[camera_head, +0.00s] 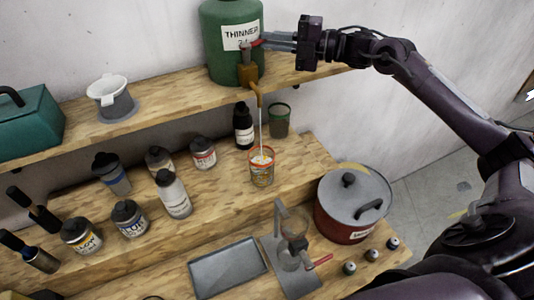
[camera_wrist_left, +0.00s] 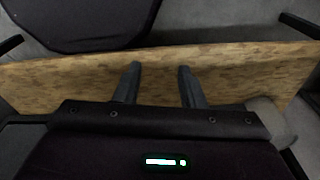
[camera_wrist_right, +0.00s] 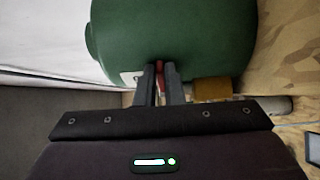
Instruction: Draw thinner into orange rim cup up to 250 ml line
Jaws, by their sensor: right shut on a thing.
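The green thinner drum (camera_head: 228,60) stands on the upper shelf with a brass tap (camera_head: 248,74) at its front. My right gripper (camera_head: 262,41) is shut on the red tap lever (camera_head: 256,43); the lever also shows between the fingers in the right wrist view (camera_wrist_right: 160,68). A thin pale stream (camera_head: 261,125) runs from the spout down into the orange rim cup (camera_head: 262,172) on the step below. The cup stands upright with some liquid in it; its level against the marks is too small to read. My left gripper (camera_wrist_left: 158,84) is open and empty in the left wrist view.
A dark bottle (camera_head: 243,127) and a green cup (camera_head: 279,120) stand behind the orange rim cup. Several paint bottles (camera_head: 172,194) are to its left. A red pot (camera_head: 352,205), a grey tray (camera_head: 228,268) and a stand (camera_head: 290,262) are in front.

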